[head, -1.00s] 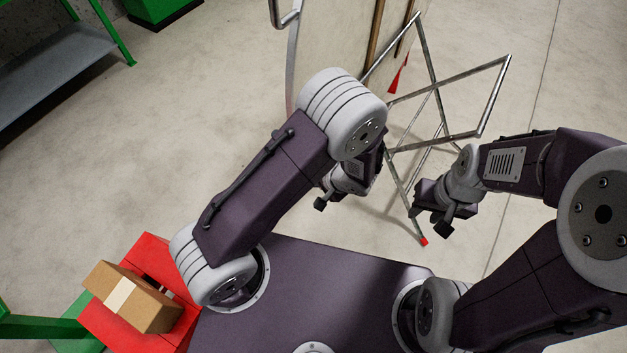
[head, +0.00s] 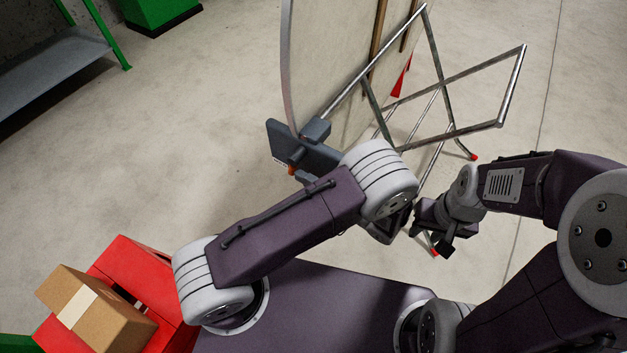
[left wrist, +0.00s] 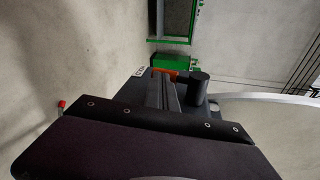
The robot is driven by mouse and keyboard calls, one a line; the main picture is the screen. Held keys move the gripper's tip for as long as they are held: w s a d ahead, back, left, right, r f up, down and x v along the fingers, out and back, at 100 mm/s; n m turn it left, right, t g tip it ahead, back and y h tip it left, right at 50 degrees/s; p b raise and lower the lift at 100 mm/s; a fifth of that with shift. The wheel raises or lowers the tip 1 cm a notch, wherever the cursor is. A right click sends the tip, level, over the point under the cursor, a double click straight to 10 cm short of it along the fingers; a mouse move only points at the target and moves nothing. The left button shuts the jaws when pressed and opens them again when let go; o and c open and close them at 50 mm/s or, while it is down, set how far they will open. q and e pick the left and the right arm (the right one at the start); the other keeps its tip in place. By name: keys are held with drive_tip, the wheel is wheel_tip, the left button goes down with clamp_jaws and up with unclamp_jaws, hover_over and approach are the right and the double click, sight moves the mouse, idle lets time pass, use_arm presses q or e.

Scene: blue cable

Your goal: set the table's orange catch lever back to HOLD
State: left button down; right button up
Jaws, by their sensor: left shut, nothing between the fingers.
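The orange catch lever (head: 292,170) shows as a small orange piece at the lower edge of a dark grey catch plate (head: 284,140), beside the tabletop's rim. In the left wrist view, the orange lever (left wrist: 165,72) lies at the plate's far edge, with a small white label to its left and a dark round knob (left wrist: 196,86) to its right. My left gripper (left wrist: 160,88) appears shut and empty, its fingers close to the lever; I cannot tell whether they touch. In the head view my forearm mostly hides it. My right gripper (head: 432,238) is open and empty, away from the catch.
The tabletop (head: 325,70) stands on edge, with bare metal legs (head: 465,75) with red feet to its right. A cardboard box (head: 95,310) sits on a red stand (head: 130,265) at lower left. A shelf (head: 45,65) stands at upper left. The floor between is clear.

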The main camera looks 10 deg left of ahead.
use_arm(q)
drive_tip(key=y, duration=0.1)
drive_tip(key=a+y+b, duration=0.1)
drive_tip(key=a+t, duration=0.1)
drive_tip(key=shift+w+f+y+b, duration=0.35)
drive_tip(key=shift+f+y, duration=0.05)
use_arm(e)
wheel_tip(320, 180, down, 2)
drive_tip(key=shift+f, duration=0.25)
